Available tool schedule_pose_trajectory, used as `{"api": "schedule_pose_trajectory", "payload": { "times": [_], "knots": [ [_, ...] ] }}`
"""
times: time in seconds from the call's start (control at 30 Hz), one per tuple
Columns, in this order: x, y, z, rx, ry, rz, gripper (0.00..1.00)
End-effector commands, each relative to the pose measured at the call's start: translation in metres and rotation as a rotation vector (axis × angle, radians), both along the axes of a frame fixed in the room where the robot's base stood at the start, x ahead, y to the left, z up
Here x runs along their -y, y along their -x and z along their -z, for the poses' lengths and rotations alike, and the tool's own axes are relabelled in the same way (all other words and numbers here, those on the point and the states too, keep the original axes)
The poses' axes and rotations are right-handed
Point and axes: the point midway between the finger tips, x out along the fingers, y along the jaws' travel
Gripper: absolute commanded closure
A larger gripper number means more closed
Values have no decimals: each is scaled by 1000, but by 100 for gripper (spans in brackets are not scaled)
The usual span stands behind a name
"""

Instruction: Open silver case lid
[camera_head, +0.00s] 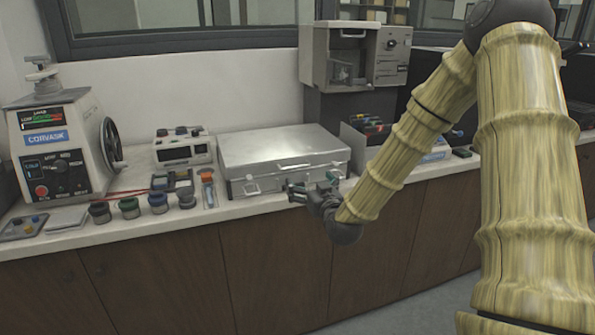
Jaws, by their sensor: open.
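The silver case (285,155) lies on the white counter in the middle of the view, with its lid shut. A handle (295,167) and latches (251,188) show on its front side. My gripper (300,188) is open just in front of the case's front face, right of the left latch. It hides part of the front face. I cannot tell whether the fingers touch the case.
A mounting press (62,150) stands at the far left, with several small jars (129,207) before it. A white meter box (183,148) is left of the case.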

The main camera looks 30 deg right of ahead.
Motion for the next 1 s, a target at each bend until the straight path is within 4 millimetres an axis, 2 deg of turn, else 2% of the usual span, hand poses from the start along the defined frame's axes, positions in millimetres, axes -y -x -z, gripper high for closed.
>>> {"api": "schedule_pose_trajectory", "payload": {
  "times": [0.53, 0.73, 1.0],
  "knots": [
    [19, -79, 0, -1, 1, 0, 0],
    [22, -93, 1, -2, 0, -1, 0],
    [22, -96, 1, -2, 0, -1, 0]
  ]
}}
